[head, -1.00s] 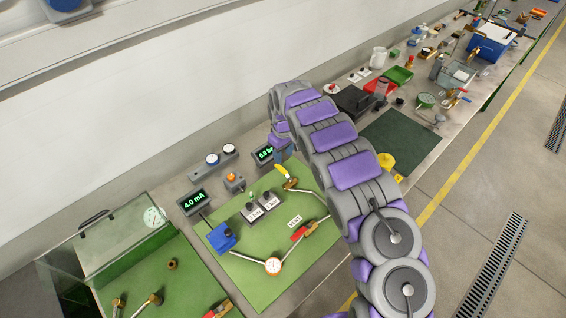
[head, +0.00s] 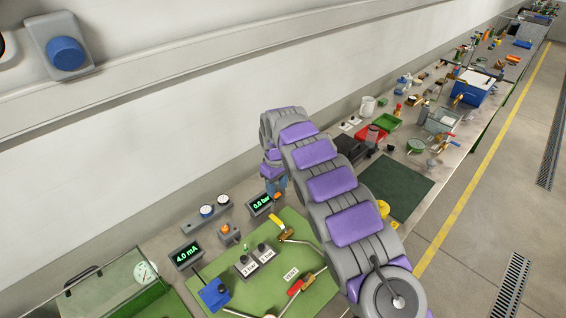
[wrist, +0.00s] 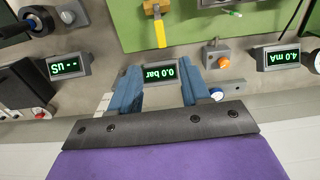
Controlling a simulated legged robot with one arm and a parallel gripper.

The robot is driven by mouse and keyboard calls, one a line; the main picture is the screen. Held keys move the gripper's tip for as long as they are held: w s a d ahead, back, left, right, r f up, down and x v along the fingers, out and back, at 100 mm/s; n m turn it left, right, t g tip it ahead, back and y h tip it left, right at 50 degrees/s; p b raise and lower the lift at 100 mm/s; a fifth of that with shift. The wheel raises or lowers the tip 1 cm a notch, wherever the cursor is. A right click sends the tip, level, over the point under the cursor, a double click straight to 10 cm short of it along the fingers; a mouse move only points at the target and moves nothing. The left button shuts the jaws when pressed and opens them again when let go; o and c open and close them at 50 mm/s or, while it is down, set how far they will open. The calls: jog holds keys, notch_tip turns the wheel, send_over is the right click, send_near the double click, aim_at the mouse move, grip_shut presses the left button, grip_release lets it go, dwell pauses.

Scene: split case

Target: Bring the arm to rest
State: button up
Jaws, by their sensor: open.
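My arm (head: 330,186) is purple and grey and reaches from the lower right up over the bench, then bends down toward it. My gripper (head: 275,186) hangs at its end, partly hidden behind my arm in the head view. In the wrist view, my gripper (wrist: 158,88) shows two blue fingers spread apart with nothing between them. Beyond the gap is a display reading 0.0 bar (wrist: 160,73), upside down there. In the head view this display (head: 260,204) is just below the gripper. I cannot tell the exact gap between fingers and display.
A green mat (head: 270,268) holds valves, a blue block (head: 214,293) and two labelled grey blocks. A 4.0 mA display (head: 186,255) and an orange button (head: 225,230) stand behind it. A dark green mat (head: 400,185) is mostly bare. A wall (head: 160,150) rises behind the bench.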

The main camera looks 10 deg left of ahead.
jog(key=s+d+r+m+b, duration=0.2)
jog(key=s+d+r, duration=0.2)
jog(key=s+d, duration=0.25)
jog(key=s+d+r+m+h+b, duration=0.1)
jog(key=s+d+r+m, duration=0.3)
jog(key=d, duration=0.4)
jog(key=s+d+r+m+b, duration=0.1)
jog(key=s+d+r+b, duration=0.1)
jog(key=s+d+r, duration=0.35)
jog(key=s+d+f+m+g+b, duration=0.1)
jog(key=s+d+f+b, duration=0.1)
jog(key=s, duration=1.4)
jog(key=s+d+f+m+y+b, duration=0.1)
jog(key=s+d+f, duration=0.3)
jog(key=s, duration=1.2)
jog(key=shift+s+f+m+g+b, duration=0.15)
jog(key=shift+f+m+g+b, duration=0.3)
jog(key=shift+f+m, duration=0.4)
